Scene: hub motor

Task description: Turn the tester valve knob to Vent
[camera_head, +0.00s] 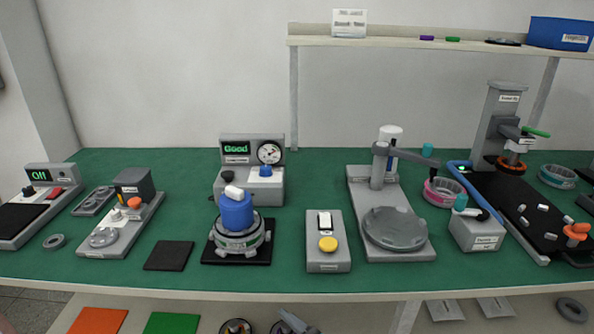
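The tester (250,190) is a grey box standing at the back of the green bench, left of the middle. Its display (236,148) reads "Good" in green. A round white gauge (269,153) sits beside the display. A black knob (227,177) is on its front left and a blue knob (265,171) is on its front top. Which one is the valve knob, and its setting, are too small to tell. A blue cylinder with a white top (236,212) stands on a grey ring-shaped part in front of the tester. Neither gripper is in view.
A black pad (169,256) and a grey box with a yellow button (328,243) flank the blue cylinder. A grey stand with a round plate (395,229) is to the right. A press (501,120) and several small parts are at far right. The display at far left (39,175) reads "Off".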

